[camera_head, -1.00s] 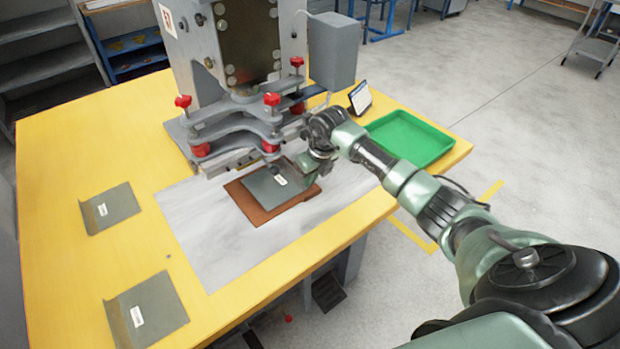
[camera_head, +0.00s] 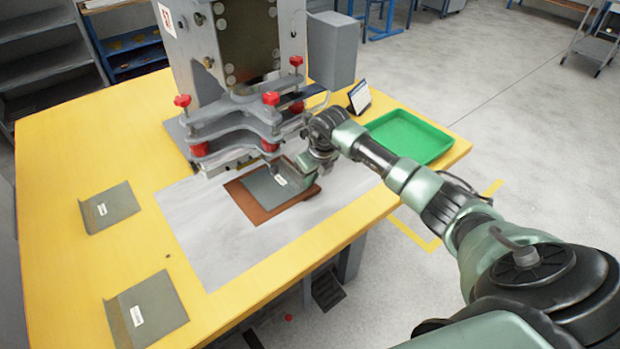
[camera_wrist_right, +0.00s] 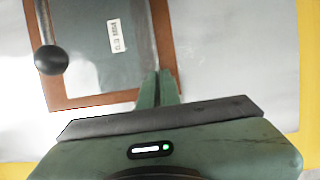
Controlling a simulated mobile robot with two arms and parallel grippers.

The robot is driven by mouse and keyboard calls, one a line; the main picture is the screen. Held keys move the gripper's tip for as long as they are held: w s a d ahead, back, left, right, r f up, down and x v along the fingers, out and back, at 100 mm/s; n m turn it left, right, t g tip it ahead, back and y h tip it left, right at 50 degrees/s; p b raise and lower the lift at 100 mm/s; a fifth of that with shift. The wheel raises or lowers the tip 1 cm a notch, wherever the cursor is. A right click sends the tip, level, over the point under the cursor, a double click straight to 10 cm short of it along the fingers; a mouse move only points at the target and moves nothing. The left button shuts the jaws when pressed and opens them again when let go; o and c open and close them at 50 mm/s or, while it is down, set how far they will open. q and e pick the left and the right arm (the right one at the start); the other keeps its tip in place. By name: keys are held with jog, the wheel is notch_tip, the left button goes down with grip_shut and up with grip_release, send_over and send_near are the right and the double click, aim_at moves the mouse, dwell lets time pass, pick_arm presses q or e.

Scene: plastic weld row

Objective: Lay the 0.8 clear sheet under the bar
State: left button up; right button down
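A grey-tinted clear sheet (camera_head: 266,190) with a white label lies over a brown board (camera_head: 250,209) in front of the press bar (camera_head: 232,160). Its far edge is close to the bar; whether any of it is under the bar is hard to tell. My right gripper (camera_head: 306,168) is at the sheet's right edge. In the right wrist view the sheet (camera_wrist_right: 90,50) shows from above, and the gripper's fingers (camera_wrist_right: 159,76) are close together on its raised edge. The label is too small to read surely. My left gripper is out of view.
Two similar labelled sheets lie on the yellow table at the left (camera_head: 110,208) and front left (camera_head: 150,310). A green tray (camera_head: 410,137) and a small display (camera_head: 360,97) are at the right. A black ball knob (camera_wrist_right: 51,60) stands over the sheet. Red knobs (camera_head: 271,98) top the press.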

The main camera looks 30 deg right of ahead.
jog(key=c, duration=1.6)
grip_release()
jog(key=shift+o, duration=0.2)
jog(key=shift+r, duration=0.1)
jog(key=shift+r+p, duration=1.1)
jog(key=shift+r, duration=0.4)
jog(key=shift+s+d+r+p, duration=0.1)
jog(key=shift+s+p, duration=0.35)
jog(key=s+p, duration=0.1)
jog(key=s, duration=0.2)
jog(key=s+p, duration=0.1)
jog(key=shift+s+d+r+p, duration=0.15)
jog(key=shift+r+p, duration=0.15)
jog(key=shift+r, duration=0.05)
jog(key=shift+s+d+r+p, duration=0.15)
jog(key=shift+s+p, duration=0.45)
jog(key=shift+s, duration=0.8)
